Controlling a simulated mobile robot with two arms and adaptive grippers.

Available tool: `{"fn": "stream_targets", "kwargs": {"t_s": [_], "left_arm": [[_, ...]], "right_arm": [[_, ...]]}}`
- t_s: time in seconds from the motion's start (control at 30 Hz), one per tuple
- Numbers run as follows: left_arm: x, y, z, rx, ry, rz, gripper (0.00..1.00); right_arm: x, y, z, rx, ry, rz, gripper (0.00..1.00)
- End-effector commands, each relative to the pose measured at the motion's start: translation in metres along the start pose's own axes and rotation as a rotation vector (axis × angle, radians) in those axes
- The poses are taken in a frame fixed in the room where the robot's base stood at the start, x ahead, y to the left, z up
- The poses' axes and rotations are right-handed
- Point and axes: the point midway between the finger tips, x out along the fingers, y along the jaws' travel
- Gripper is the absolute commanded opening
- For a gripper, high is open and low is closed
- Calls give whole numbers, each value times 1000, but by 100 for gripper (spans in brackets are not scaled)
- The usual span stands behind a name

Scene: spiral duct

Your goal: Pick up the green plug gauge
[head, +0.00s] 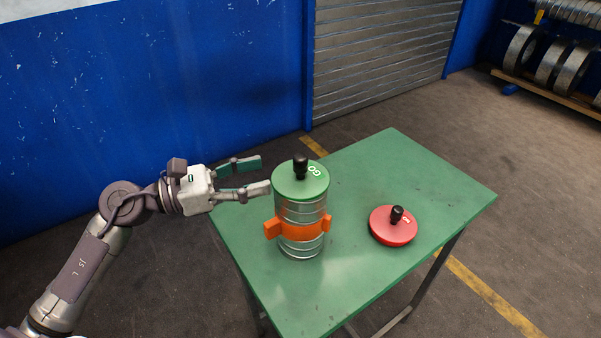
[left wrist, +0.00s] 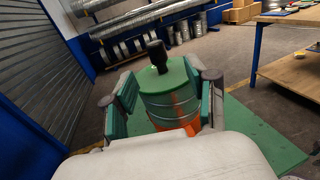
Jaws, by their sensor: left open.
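The green plug gauge (head: 302,184) is a green disc marked GO with a black knob. It sits on top of an upright silver spiral duct (head: 301,210) with an orange clamp (head: 281,229) around it. My left gripper (head: 264,175) is open and level with the disc, just to its left in the head view. In the left wrist view the green plug gauge (left wrist: 163,78) and its knob show beyond and between the open fingers (left wrist: 166,100). I cannot tell whether a finger touches it. My right gripper is not in view.
A red plug gauge (head: 394,226) with a black knob lies on the green table (head: 370,165), right of the duct. The tabletop is otherwise clear. A blue wall and a grey shutter (head: 380,50) stand behind. A wooden workbench (left wrist: 290,65) shows in the left wrist view.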

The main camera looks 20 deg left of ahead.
Motion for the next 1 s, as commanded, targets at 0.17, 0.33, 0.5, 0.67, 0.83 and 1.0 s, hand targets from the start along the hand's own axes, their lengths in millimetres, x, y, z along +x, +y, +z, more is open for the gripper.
{"fn": "stream_targets", "kwargs": {"t_s": [0.17, 0.33, 0.5, 0.67, 0.83, 1.0], "left_arm": [[28, 0, 4, -2, -4, 0, 57], [39, 0, 4, -3, -4, 1, 57], [62, 4, 12, -5, -6, 0, 57], [83, 4, 8, -5, -4, 0, 57], [88, 4, 5, -3, -3, 0, 57], [88, 4, 4, -3, -2, 0, 52]], "right_arm": [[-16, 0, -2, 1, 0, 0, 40], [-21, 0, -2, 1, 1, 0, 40], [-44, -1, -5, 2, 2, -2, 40], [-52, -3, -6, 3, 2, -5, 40], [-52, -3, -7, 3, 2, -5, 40], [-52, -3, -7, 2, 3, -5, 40]]}}
